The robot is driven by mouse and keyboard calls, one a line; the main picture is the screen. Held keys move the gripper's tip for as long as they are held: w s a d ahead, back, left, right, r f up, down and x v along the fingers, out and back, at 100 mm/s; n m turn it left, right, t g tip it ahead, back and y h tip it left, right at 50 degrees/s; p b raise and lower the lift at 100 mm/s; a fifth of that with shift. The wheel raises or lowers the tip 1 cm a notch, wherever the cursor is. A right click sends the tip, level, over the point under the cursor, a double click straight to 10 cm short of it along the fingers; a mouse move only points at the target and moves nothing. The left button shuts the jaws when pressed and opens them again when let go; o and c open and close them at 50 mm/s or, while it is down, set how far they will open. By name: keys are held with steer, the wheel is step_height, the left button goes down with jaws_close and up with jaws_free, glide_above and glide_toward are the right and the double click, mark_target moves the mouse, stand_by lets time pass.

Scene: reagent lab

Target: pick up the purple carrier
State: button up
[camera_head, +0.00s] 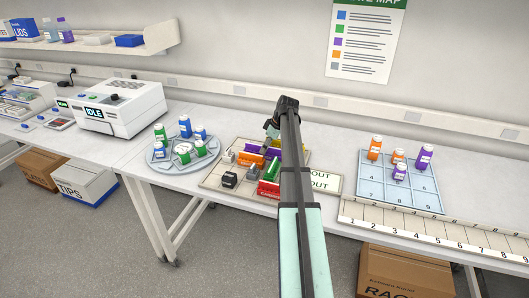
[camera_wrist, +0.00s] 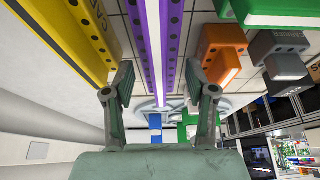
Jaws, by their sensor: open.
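The purple carrier (camera_wrist: 150,45) is a long bar with a white stripe and dark holes, in the upper middle of the wrist view. My gripper (camera_wrist: 158,82) is open, with one finger on each side of the carrier in the picture. I cannot tell whether either finger touches it. In the head view, a purple strip of the carrier (camera_head: 256,148) shows on the tray (camera_head: 215,182), partly hidden by my gripper (camera_head: 271,130) and arm.
A yellow carrier (camera_wrist: 75,40) lies left of the purple one in the wrist view, and an orange block (camera_wrist: 222,48) lies right. A round rack (camera_head: 163,167) with green and blue bottles stands left of the tray. A blue numbered grid (camera_head: 378,192) with bottles stands right.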

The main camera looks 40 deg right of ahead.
steer(key=shift+p+x, duration=0.65)
steer(key=shift+x, duration=1.2)
steer(key=shift+w+r, duration=0.1)
steer(key=shift+w, duration=0.05)
jaws_close()
